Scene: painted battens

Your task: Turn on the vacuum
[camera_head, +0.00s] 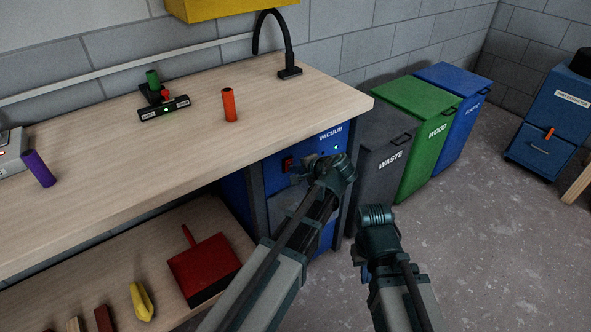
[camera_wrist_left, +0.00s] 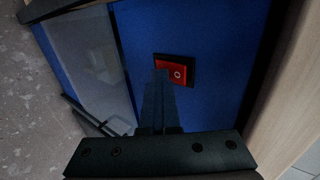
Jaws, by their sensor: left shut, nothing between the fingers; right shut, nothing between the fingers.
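The blue vacuum (camera_head: 328,137) is built in under the right end of the workbench, its name in white on the front. Its red rocker switch (camera_head: 287,163) sits in a black frame on that front. In the left wrist view the switch (camera_wrist_left: 177,71) shows a white circle. My left gripper (camera_head: 298,178) is shut and empty, close in front of the switch. In the left wrist view its fingertips (camera_wrist_left: 160,76) overlap the switch's left part; I cannot tell whether they touch it. My right gripper (camera_head: 376,222) is shut, apart from the vacuum; its fingertips are not clear.
The wooden bench top (camera_head: 180,180) overhangs the vacuum front. Grey (camera_head: 375,170), green (camera_head: 415,105) and blue (camera_head: 455,80) bins stand to the right. A red dustpan (camera_head: 205,265) lies on the lower shelf. Open floor lies at the right.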

